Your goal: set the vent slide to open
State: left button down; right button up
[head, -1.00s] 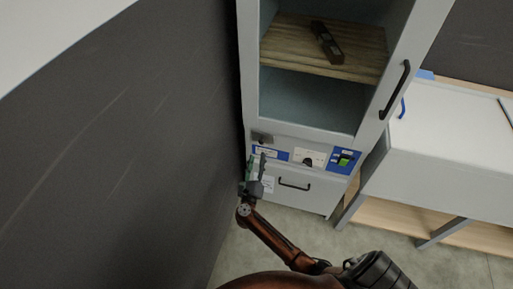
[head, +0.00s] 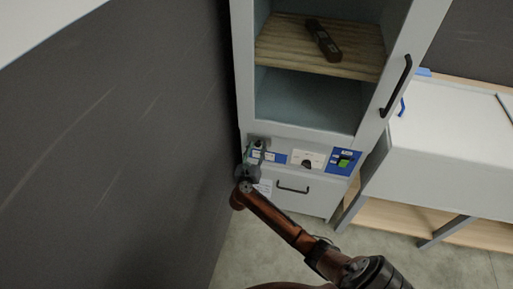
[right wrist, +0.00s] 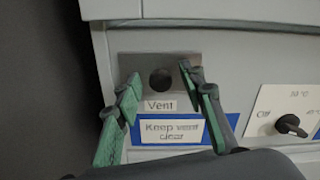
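The vent slide shows in the right wrist view as a grey metal plate (right wrist: 195,65) with a dark round spot (right wrist: 162,80) in it; I cannot tell whether the spot is a knob or a hole. A "Vent" label (right wrist: 160,105) sits just below. In the head view the vent plate (head: 263,140) is at the left of the cabinet's lower panel, partly behind my gripper. My right gripper (right wrist: 158,78) is open, its green-sided fingers on either side of the dark spot; contact cannot be told. It also shows in the head view (head: 256,150). My left gripper is not in view.
A dial (head: 306,161) and a blue panel with a green switch (head: 344,161) lie to the right. A drawer handle (head: 293,189) is below. A dark wall (head: 130,150) stands close on the left.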

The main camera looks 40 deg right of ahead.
grip_shut()
dwell(0.4)
